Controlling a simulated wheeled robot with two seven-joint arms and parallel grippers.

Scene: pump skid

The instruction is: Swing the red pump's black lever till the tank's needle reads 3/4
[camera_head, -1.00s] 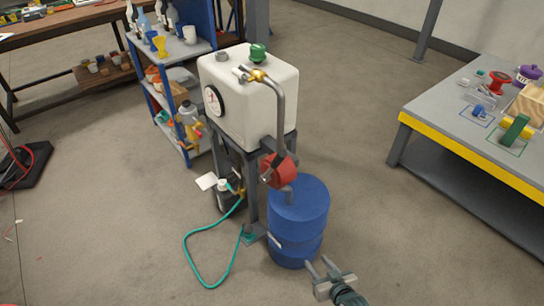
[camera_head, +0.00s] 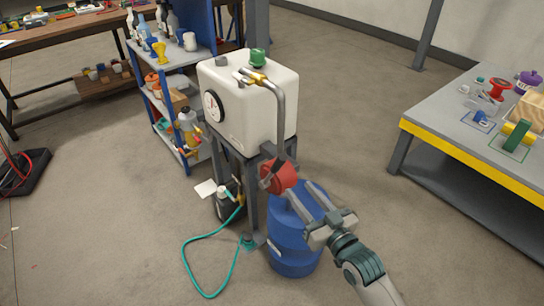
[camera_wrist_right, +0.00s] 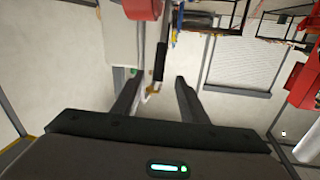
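The white tank (camera_head: 260,105) stands on a grey frame, with a round gauge (camera_head: 211,106) on its left face. The needle is too small to read surely. The red pump (camera_head: 277,177) sits below the tank, above the blue drum (camera_head: 290,243). My right gripper (camera_head: 301,188) is open beside the pump, above the drum. In the right wrist view the black lever (camera_wrist_right: 160,62) shows between the open fingertips, apparently a little beyond them; the red pump (camera_wrist_right: 143,9) is at the top. The lever is hard to make out in the head view. My left gripper is out of view.
A grey pipe (camera_head: 281,115) runs from the tank top to the pump. A teal hose (camera_head: 192,262) loops on the floor to the left. A blue shelf unit (camera_head: 190,60) stands behind left, and a yellow-edged table (camera_head: 470,165) at right. Floor between is clear.

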